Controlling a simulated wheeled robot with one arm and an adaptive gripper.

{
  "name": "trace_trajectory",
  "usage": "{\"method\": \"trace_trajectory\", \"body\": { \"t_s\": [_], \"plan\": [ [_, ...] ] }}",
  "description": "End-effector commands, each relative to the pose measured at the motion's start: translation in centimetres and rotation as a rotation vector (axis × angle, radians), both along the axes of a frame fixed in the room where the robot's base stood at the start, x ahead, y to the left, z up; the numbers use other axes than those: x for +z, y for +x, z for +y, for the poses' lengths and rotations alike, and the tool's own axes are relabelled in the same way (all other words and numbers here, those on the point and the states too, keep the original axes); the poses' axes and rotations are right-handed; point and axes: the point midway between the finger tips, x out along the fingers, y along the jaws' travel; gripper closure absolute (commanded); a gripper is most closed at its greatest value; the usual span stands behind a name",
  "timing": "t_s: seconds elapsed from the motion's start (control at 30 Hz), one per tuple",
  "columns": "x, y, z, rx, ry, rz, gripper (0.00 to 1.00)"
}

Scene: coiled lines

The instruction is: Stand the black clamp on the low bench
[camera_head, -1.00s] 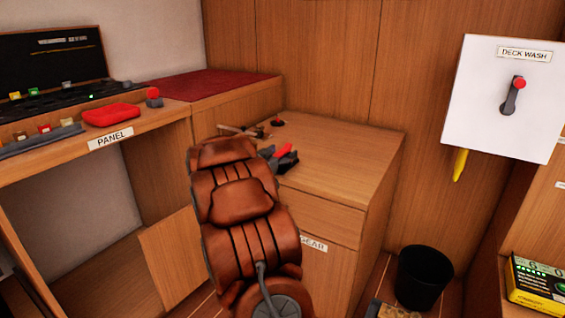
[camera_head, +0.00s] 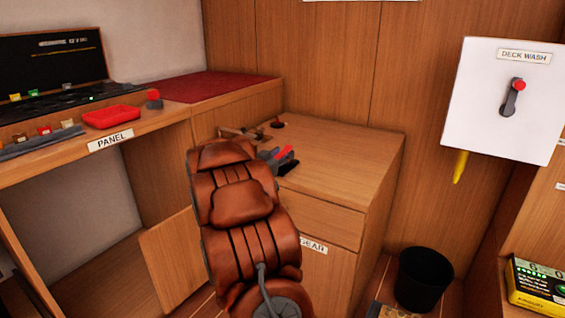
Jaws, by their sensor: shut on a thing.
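My arm rises from the bottom middle and hides most of my gripper (camera_head: 270,155), of which grey parts show just past the arm's upper end. It is shut on a small black and red thing that looks like the black clamp (camera_head: 288,167), over the near left part of the low wooden top (camera_head: 345,150). Its red part points up and right. I cannot tell whether the clamp touches the wood. This low wooden unit, with drawers and a GEAR label, seems to be the low bench.
A tool with a light handle (camera_head: 233,132) and a small red-topped knob (camera_head: 277,123) are at the unit's back left. Its right half is clear. The panel desk with a red tray (camera_head: 111,116) stands left. A black bin (camera_head: 422,278) stands on the floor at right.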

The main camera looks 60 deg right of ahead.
Motion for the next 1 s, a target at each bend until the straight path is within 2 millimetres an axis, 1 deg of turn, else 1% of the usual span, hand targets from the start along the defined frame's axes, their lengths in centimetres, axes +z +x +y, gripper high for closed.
{"method": "trace_trajectory", "body": {
  "t_s": [0.13,0.23,0.37,0.53,0.57,0.7,0.87,1.0],
  "plan": [
    [0.2,0.0,0.0,0.000,0.000,0.000,1.00],
    [0.7,0.0,0.0,0.000,-0.001,-0.002,1.00],
    [2.1,0.0,0.0,0.001,-0.002,-0.002,1.00],
    [4.3,0.1,0.1,0.001,-0.002,-0.003,1.00],
    [3.9,-0.2,0.3,0.001,-0.002,-0.001,1.00],
    [3.8,-1.1,1.4,0.001,0.001,0.002,1.00],
    [4.3,-2.3,3.1,0.003,-0.001,-0.002,1.00],
    [4.4,-3.9,5.0,0.002,0.000,-0.001,1.00]
  ]
}}
